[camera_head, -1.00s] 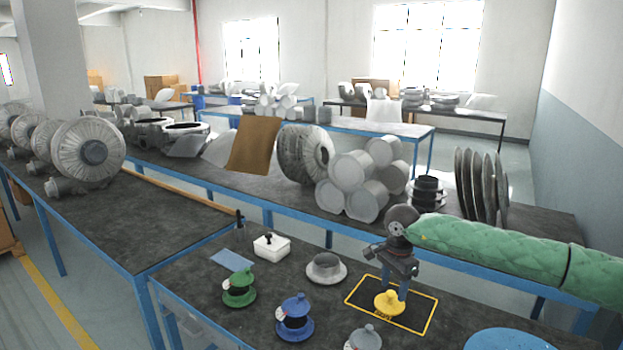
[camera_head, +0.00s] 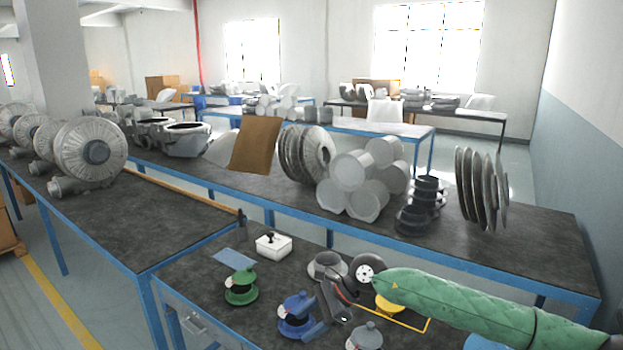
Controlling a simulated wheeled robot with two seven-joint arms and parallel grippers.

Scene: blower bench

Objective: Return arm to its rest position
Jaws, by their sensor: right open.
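My right arm, in a green quilted sleeve (camera_head: 470,305), reaches in from the right above the front bench. My right gripper (camera_head: 326,316) is open at its end, over the area between the grey flanged part (camera_head: 325,263) and the blue flanged part (camera_head: 296,312). Its fingers are partly hidden and overlap the blue part in the picture; I cannot tell whether they touch it. My left gripper is not in view.
A green flanged part (camera_head: 241,288), a white box with a black knob (camera_head: 273,246) and a light blue sheet (camera_head: 233,259) lie on the bench. A grey part (camera_head: 365,338) and a blue disc (camera_head: 498,341) are at the front edge. Black rings (camera_head: 413,219) stand on the bench behind.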

